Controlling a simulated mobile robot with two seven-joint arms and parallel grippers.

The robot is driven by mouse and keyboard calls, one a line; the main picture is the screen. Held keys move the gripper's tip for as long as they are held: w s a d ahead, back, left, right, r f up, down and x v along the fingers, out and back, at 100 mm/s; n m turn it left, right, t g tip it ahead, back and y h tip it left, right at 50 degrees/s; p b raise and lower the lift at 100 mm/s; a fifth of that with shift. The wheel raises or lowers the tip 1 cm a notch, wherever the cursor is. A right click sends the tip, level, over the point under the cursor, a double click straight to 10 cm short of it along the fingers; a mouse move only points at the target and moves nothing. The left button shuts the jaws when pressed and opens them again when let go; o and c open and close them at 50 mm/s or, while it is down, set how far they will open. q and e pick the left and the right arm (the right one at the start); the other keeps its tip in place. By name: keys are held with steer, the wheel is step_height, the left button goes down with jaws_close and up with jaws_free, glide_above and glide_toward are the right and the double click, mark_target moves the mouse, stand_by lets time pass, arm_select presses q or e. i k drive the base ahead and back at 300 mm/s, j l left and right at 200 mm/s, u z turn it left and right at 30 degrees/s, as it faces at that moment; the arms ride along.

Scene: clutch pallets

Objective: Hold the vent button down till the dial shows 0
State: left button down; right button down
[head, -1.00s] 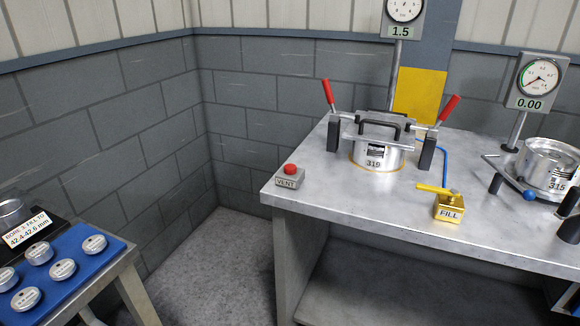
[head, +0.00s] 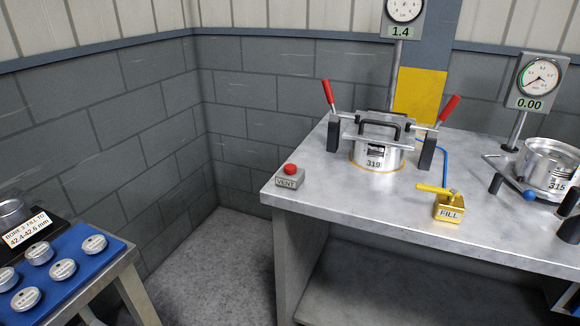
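The vent button (head: 290,170) is a red cap on a grey box labelled VENT, at the left front corner of the metal bench. Nothing is seen touching it. The dial (head: 403,12) stands on a post behind the clamped fixture, partly cut off by the top edge; its display reads 1.4. The fixture (head: 374,160), marked 319, has a black handle on top and red-handled clamps at both sides. Neither of my grippers is in view.
A yellow FILL valve (head: 449,208) sits on the bench (head: 330,205), front centre. A second gauge (head: 540,78) reads 0.00 above an open pot (head: 548,165) marked 315. A blue tray (head: 75,285) with several round silver parts is at lower left. Bare floor lies between.

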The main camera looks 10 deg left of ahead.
mark_target(291, 169)
steer(key=i+l+u, duration=0.1)
steer(key=l, duration=0.2)
steer(key=i+l+u, duration=0.1)
steer(key=i+l, duration=0.3)
steer(key=l, duration=0.2)
steer(key=i+l+u, duration=0.15)
steer(key=l, duration=0.2)
